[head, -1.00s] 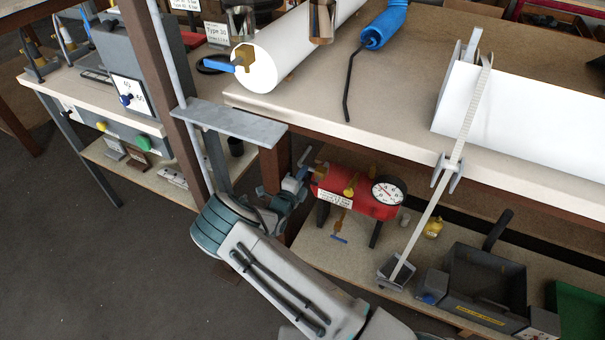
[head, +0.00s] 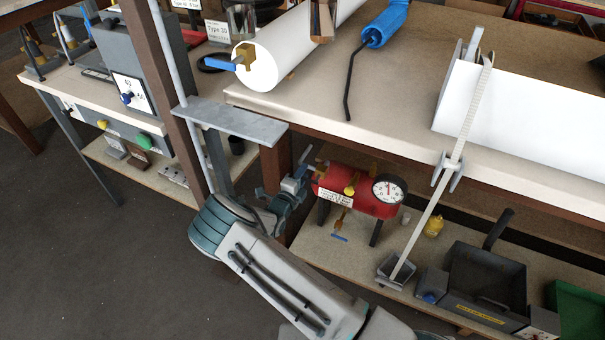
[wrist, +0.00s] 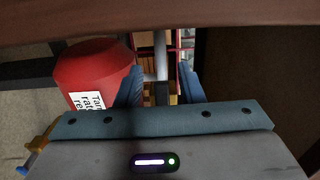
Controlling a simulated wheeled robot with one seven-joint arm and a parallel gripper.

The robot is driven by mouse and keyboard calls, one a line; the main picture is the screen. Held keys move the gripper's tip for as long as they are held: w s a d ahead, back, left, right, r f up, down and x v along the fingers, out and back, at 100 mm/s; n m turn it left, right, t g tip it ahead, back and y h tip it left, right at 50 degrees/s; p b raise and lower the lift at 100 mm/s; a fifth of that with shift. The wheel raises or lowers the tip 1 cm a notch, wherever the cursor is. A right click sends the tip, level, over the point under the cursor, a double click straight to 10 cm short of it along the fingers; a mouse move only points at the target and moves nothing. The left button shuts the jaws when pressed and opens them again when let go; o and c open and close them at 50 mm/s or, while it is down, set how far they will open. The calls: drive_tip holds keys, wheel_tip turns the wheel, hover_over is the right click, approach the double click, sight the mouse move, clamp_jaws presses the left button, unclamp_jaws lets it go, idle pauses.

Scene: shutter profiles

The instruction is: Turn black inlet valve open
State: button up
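A red tank (head: 355,192) with a white label and a round gauge (head: 388,190) sits on the lower shelf. In the wrist view the red tank (wrist: 95,75) is left of my fingers. My gripper (head: 298,188) is at the tank's left end, under the tabletop. In the wrist view my gripper (wrist: 160,78) has its two blue fingers spread, with a gap between them. A dark piece (wrist: 162,94), perhaps the black inlet valve's handle, and a grey pipe show in that gap. Contact with it cannot be made out. A valve with a blue handle (head: 339,237) hangs below the tank.
The tabletop edge (head: 330,130) runs close above my gripper, and a brown table leg (head: 274,168) is beside it. A dark tray (head: 487,275) stands farther right on the shelf.

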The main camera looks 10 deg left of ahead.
drive_tip(key=p+v, duration=0.1)
drive_tip(key=v, duration=1.2)
